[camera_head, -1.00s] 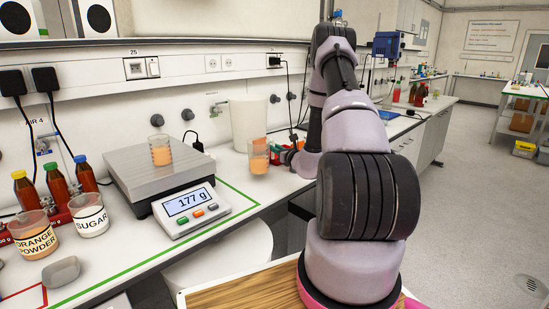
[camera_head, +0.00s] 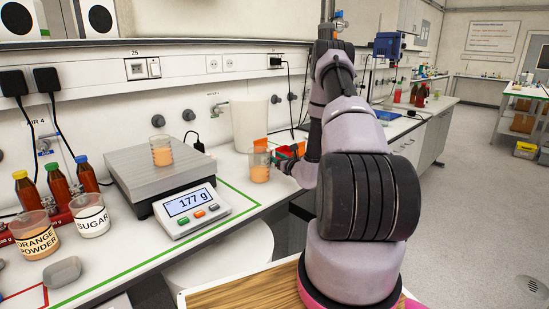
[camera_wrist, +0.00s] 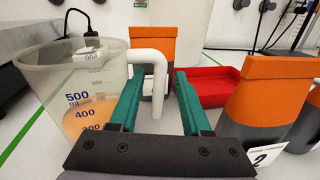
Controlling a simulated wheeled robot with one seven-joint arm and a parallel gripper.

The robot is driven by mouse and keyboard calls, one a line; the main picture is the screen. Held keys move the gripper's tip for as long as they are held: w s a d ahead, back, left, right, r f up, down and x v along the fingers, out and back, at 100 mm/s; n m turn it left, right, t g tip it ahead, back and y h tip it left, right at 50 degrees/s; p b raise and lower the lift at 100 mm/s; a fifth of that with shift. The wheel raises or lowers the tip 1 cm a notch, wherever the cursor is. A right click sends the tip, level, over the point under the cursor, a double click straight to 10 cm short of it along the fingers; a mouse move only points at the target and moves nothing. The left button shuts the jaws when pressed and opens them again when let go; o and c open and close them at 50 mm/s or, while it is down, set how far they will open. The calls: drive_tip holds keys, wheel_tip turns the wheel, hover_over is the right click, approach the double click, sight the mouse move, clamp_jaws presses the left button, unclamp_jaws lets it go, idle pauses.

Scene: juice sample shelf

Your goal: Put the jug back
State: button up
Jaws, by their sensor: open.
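The jug (camera_head: 259,172) is a clear beaker-like vessel part filled with orange liquid, standing upright on the white bench right of the scale. In the wrist view the jug (camera_wrist: 75,75) fills the left side, with 500 ml marks and a white handle at its right. My gripper (camera_wrist: 160,92) is open. Its teal fingers lie on either side of the handle, with gaps showing; whether either touches it I cannot tell. In the head view my gripper is mostly hidden behind the arm and jug.
A second beaker (camera_head: 161,151) with orange liquid stands on the scale (camera_head: 140,171), which reads 177 g. Orange-and-grey objects (camera_wrist: 271,90) and a red tray (camera_wrist: 207,85) sit close around my gripper. A tall white container (camera_head: 248,118) stands behind the jug. Powder cups stand at left.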

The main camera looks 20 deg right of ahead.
drive_tip(key=s, duration=0.3)
drive_tip(key=s+d, duration=0.1)
drive_tip(key=s, duration=0.7)
drive_tip(key=shift+d+r, duration=0.15)
drive_tip(key=shift+d, duration=0.25)
drive_tip(key=shift+s+r, duration=0.1)
drive_tip(key=shift+s, duration=0.2)
drive_tip(key=a+r+n+g+y, duration=0.3)
drive_tip(key=a+r+n+y, duration=0.5)
drive_tip(key=a+r, duration=0.45)
drive_tip(key=s+a+r+n+g+y, duration=0.4)
drive_tip(key=s+a+r+n+g, duration=0.4)
drive_tip(key=a+r+n, duration=0.15)
drive_tip(key=s+a+r+n+g+h, duration=0.2)
drive_tip(key=s+a+n+h, duration=0.1)
drive_tip(key=s, duration=0.3)
drive_tip(key=s+a+r+n+g+h, duration=0.2)
drive_tip(key=s+n+g, duration=0.15)
drive_tip(key=s, duration=0.25)
drive_tip(key=s+d+r+n+t+h, duration=0.6)
drive_tip(key=s+r+h, duration=0.1)
drive_tip(key=s+r, duration=0.1)
drive_tip(key=shift+d+n+h, duration=0.3)
drive_tip(key=shift+d+h, duration=0.05)
drive_tip(key=shift+h, duration=0.05)
